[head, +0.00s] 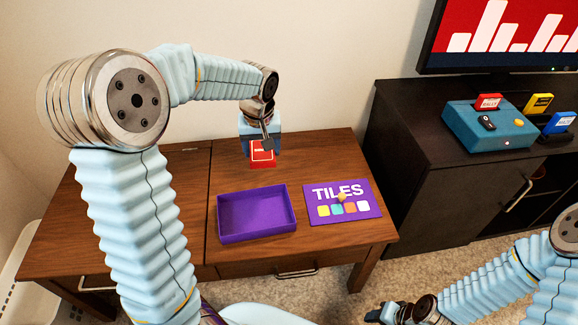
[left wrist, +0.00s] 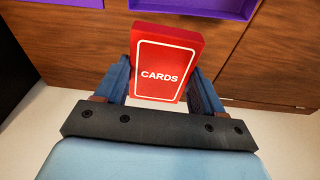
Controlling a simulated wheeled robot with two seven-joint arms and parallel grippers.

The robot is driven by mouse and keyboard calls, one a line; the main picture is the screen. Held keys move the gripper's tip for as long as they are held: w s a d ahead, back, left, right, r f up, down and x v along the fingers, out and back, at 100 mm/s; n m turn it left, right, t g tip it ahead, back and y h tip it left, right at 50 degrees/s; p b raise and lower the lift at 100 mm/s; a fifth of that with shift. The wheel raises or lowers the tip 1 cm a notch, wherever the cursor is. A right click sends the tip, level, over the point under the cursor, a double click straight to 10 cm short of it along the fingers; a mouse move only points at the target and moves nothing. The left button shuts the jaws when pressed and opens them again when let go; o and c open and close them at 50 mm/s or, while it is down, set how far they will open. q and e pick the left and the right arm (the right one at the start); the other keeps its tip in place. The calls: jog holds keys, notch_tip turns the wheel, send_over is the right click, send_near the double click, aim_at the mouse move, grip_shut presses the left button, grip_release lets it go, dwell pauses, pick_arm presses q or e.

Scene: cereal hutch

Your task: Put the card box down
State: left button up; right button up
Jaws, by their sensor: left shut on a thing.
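The card box (head: 262,152) is red with a white outline, at the back of the wooden desk (head: 180,215) near the wall. In the left wrist view the red card box (left wrist: 165,62) reads CARDS and sits between both fingers. My left gripper (head: 262,143) is shut on it from above. I cannot tell whether the box's lower edge touches the desk top. My right gripper (head: 384,313) is low at the bottom of the head view, away from the desk, too small to read its fingers.
An open, empty-looking purple tray (head: 257,235) and a purple TILES lid (head: 343,200) with a small yellowish piece (head: 341,196) lie in front. A dark cabinet (head: 430,135) at right bears a teal box (head: 488,128), small coloured boxes and a screen. The desk's left side is partly hidden by my arm.

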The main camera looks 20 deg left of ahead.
pick_arm(q)
jog(key=w+a+f, duration=0.2)
jog(key=w+f, duration=0.1)
jog(key=w, duration=0.1)
jog(key=w+a+f, duration=0.2)
jog(key=w+f, duration=0.1)
jog(key=w+a+f+p, duration=0.1)
jog(key=w+a+f, duration=0.1)
jog(key=w+f, duration=0.1)
jog(key=shift+w+a, duration=0.4)
jog(key=shift+w, duration=0.4)
jog(key=shift+w+a+f, duration=0.2)
jog(key=shift+w+f, duration=0.1)
jog(key=shift+f, duration=1.7)
jog(key=shift+f, duration=0.1)
jog(key=shift+f, duration=0.15)
jog(key=o, duration=1.1)
